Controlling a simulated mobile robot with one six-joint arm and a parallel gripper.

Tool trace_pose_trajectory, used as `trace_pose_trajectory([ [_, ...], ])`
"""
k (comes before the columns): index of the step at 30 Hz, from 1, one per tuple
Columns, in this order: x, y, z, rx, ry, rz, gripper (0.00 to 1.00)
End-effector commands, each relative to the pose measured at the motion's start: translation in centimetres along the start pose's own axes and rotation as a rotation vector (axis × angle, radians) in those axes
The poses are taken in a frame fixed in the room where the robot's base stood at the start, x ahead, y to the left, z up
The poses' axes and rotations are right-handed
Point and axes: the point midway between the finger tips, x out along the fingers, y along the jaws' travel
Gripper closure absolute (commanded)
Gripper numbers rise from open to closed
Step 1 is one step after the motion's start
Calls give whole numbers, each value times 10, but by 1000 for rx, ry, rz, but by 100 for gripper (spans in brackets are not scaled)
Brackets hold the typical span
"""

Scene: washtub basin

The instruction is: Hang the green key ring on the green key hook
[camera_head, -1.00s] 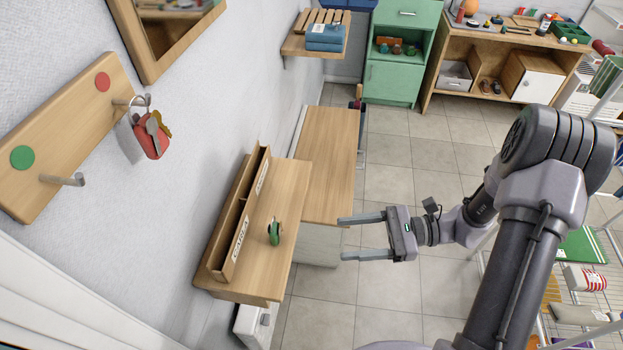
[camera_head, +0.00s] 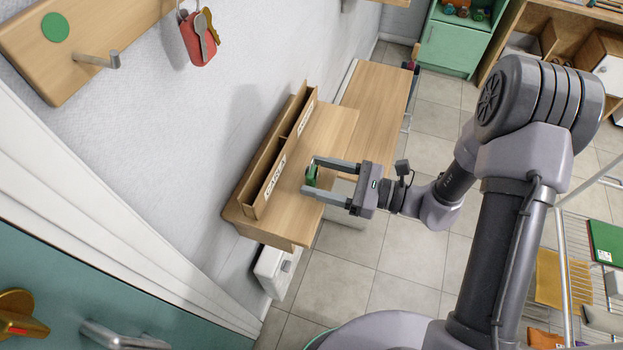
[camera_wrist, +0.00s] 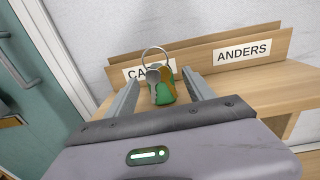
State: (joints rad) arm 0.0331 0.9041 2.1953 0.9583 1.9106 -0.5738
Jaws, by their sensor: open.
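The green key ring (camera_head: 311,175) stands on the small wooden shelf (camera_head: 330,135), in front of the letter holder. In the wrist view the green key ring (camera_wrist: 161,88) shows a metal ring on top, a key and a green tag. My gripper (camera_head: 309,176) is open, with its two fingers reaching over the shelf on either side of the key ring; whether they touch it I cannot tell. A red key ring (camera_head: 198,38) hangs on the board's other hook.
The wooden letter holder (camera_head: 252,190) stands along the wall side of the shelf, with labels facing outward. A lower wooden bench (camera_head: 375,95) lies beyond. A teal door (camera_head: 60,290) with handles is at the lower left. A drying rack stands at the right.

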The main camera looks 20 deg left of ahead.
Motion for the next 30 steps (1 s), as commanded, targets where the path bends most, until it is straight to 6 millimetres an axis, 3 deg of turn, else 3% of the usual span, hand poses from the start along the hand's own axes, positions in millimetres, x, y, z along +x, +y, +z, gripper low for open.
trace_pose_trajectory([
  [6,2,0,1,0,0,0,38],
  [16,2,0,1,0,0,0,100],
  [25,2,0,4,0,0,0,100],
  [30,2,0,25,0,0,0,100],
])
